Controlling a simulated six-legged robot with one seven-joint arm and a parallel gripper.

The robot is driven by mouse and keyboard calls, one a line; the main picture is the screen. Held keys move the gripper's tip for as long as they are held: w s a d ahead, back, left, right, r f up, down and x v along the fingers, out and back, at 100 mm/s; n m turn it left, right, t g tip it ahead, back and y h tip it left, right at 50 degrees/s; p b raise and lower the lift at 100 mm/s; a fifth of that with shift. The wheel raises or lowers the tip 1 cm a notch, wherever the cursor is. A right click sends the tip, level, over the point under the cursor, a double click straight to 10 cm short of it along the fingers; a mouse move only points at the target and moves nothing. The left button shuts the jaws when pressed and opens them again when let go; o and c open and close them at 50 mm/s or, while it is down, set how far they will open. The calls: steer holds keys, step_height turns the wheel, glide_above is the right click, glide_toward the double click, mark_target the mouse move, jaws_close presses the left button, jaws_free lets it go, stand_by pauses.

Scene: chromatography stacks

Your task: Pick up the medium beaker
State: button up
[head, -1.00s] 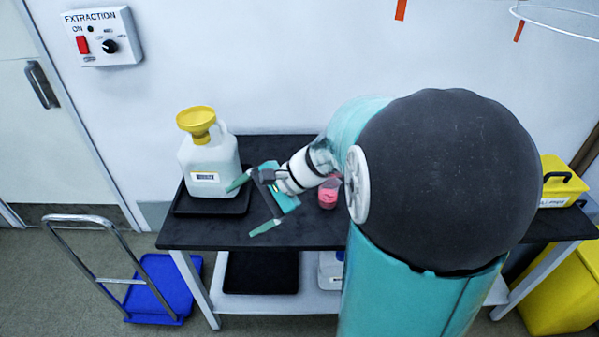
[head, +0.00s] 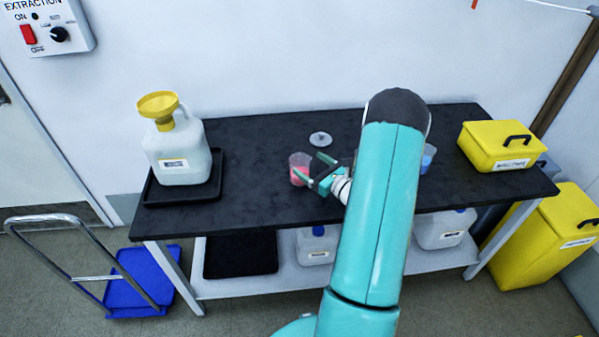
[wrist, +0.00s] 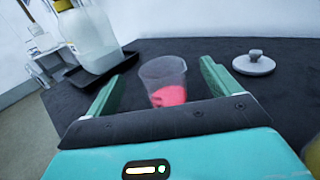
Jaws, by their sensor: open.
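A clear beaker (head: 299,170) with pink-red contents stands upright on the black bench top, left of my arm. It also shows in the wrist view (wrist: 164,80). My gripper (head: 316,168) is open just to the right of this beaker in the head view. In the wrist view my gripper (wrist: 155,88) has one green finger on each side of the beaker, with gaps visible. I cannot tell how deep the beaker sits between the fingers. A second beaker with blue contents (head: 427,160) stands right of my arm, partly hidden by it.
A jug with a yellow funnel (head: 180,150) stands in a black tray (head: 215,185) on the left. A grey knobbed lid (head: 320,139) lies behind the pink beaker, and shows right in the wrist view (wrist: 254,63). A yellow box (head: 495,150) stands on the right.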

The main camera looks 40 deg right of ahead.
mark_target(308, 175)
step_height(308, 175, down, 5)
steer(key=shift+f, duration=0.1)
steer(key=shift+w, duration=0.9)
steer(key=w, duration=0.5)
steer(key=shift+w+a, duration=0.2)
steer(key=shift+w, duration=0.15)
steer(key=c, duration=1.1)
steer(key=shift+c, duration=0.5)
